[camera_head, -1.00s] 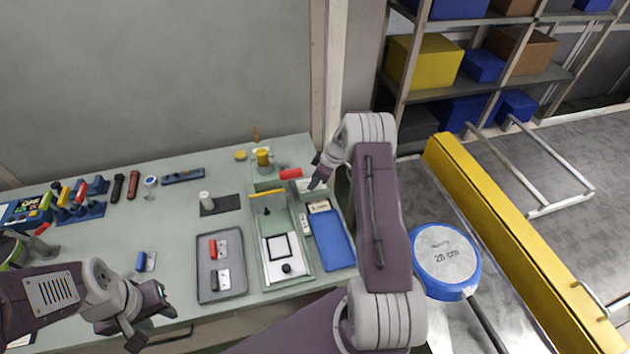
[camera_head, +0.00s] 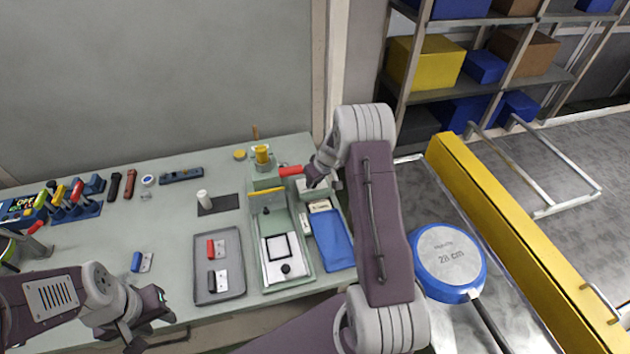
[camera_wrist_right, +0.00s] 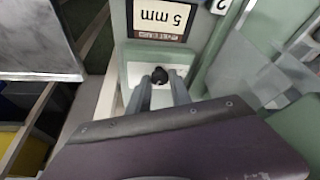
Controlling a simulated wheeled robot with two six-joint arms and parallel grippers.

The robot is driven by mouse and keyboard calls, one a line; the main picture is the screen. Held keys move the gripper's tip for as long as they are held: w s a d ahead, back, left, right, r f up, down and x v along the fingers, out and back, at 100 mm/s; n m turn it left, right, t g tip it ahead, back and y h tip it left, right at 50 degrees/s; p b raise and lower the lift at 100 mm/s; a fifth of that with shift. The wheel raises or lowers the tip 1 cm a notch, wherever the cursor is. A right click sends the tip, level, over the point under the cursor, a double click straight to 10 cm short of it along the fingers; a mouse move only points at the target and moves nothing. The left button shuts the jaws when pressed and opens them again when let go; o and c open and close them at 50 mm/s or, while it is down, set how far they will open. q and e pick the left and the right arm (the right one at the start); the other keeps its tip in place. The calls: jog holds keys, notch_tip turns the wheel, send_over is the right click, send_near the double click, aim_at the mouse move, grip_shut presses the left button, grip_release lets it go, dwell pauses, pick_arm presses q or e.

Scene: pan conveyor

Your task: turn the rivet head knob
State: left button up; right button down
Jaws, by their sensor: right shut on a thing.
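The rivet head knob (camera_wrist_right: 160,76) is a small black knob on a white plate in the right wrist view, just by a label (camera_wrist_right: 161,20) reading "5 mm". My right gripper (camera_wrist_right: 160,88) is shut on this knob, with a grey finger on each side of it. In the head view my right gripper (camera_head: 317,181) is at the machine's right side, next to its red handle (camera_head: 291,170); the knob is hidden there. My left gripper (camera_head: 150,322) is open and empty over the bench's front edge.
The green machine (camera_head: 303,263) has a bed holding a white panel. A blue 28 cm pan (camera_head: 447,262) lies further right, near a yellow rail (camera_head: 500,220).

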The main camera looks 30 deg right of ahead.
jog(key=shift+m+h, duration=0.3)
jog(key=shift+m, duration=0.4)
jog(key=c, duration=1.2)
grip_release()
jog(key=v, duration=0.9)
jog(key=shift+s, duration=0.1)
